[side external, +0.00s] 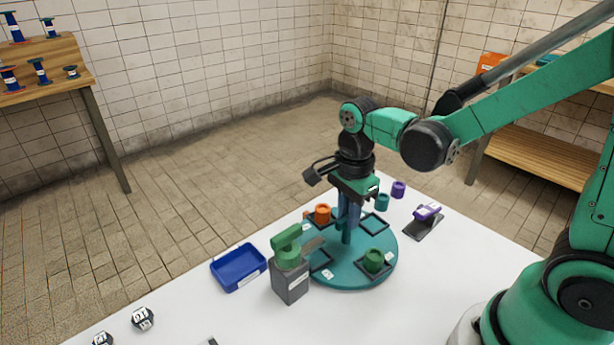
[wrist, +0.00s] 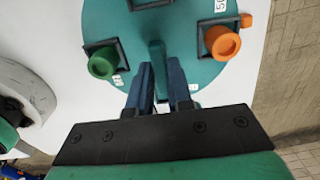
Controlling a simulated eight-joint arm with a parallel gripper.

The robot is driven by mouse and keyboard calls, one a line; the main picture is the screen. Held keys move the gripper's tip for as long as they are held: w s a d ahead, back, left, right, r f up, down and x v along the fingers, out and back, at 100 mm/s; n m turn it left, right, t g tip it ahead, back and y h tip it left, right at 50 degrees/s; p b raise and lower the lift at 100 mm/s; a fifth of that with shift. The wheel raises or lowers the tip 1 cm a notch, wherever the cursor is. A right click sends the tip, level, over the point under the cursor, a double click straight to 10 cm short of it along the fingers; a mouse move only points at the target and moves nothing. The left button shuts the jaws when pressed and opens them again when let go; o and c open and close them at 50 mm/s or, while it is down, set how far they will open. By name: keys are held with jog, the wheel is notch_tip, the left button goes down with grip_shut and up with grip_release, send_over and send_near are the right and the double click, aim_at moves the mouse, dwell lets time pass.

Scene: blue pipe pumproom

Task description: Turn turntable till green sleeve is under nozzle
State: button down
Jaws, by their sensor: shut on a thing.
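The teal turntable (side external: 345,281) stands on the white table with square holders around its top. The green sleeve (side external: 374,261) stands upright in the front right holder; it also shows at left in the wrist view (wrist: 102,64). An orange sleeve (side external: 323,213) sits at the back left, and shows at right in the wrist view (wrist: 222,43). The nozzle (side external: 313,245) reaches from a grey stand with a green head (side external: 288,243) over the turntable's left side, above an apparently empty holder (side external: 321,262). My gripper (wrist: 163,88) is shut on the turntable's teal upright handle (wrist: 156,58).
A blue tray (side external: 238,268) lies left of the stand. Behind the turntable are a teal sleeve (side external: 382,202), a purple sleeve (side external: 398,189) and a purple-topped device (side external: 427,212). The table's front middle is mostly clear.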

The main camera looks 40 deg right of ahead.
jog(key=shift+m, duration=7.6)
jog(key=c, duration=0.8)
grip_release()
